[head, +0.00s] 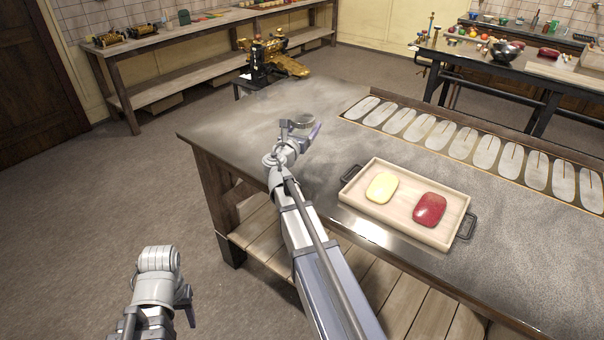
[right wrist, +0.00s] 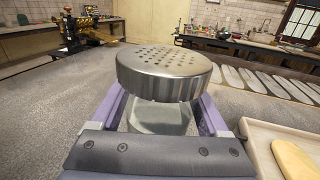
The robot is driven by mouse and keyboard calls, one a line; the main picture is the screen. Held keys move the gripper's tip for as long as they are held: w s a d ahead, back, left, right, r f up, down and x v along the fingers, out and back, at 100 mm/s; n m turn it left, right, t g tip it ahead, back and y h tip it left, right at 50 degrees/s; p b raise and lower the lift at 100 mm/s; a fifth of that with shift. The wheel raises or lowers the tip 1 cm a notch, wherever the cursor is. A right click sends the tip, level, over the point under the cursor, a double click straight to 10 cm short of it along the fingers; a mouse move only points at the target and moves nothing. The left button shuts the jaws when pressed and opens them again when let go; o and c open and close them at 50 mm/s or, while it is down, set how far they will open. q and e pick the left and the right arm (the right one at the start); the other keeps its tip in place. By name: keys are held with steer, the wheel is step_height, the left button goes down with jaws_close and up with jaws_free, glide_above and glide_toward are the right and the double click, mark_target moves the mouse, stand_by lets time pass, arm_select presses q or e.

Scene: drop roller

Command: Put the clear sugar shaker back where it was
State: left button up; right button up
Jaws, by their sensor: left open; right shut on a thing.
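The clear sugar shaker (right wrist: 160,118) has a wide perforated metal lid and sits upright between the purple fingers of my right gripper (right wrist: 160,108), which is shut on its body. The lower part of the shaker is hidden by the gripper. In the head view the shaker's lid (head: 299,121) shows small at the end of my right arm, over the left part of the grey workbench (head: 262,115). I cannot tell whether its base touches the bench. My left gripper (head: 188,308) is open and empty, low at the left over the floor, away from the bench.
A wooden tray (head: 375,212) with black handles holds a yellow soap-like block (head: 382,187) and a red one (head: 430,209), right of my right arm. A long rack of pale oval plates (head: 441,135) lines the bench's far edge. The bench's far left is clear.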

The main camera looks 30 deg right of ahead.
steer(key=shift+w, duration=0.1)
steer(key=shift+f, duration=0.2)
step_height(320, 180, down, 10)
steer(key=b, duration=1)
steer(key=shift+r, duration=0.15)
steer(key=o, duration=1.1)
steer(key=shift+f, duration=0.2)
steer(key=o, duration=0.4)
steer(key=shift+c, duration=0.2)
steer(key=shift+r, duration=0.1)
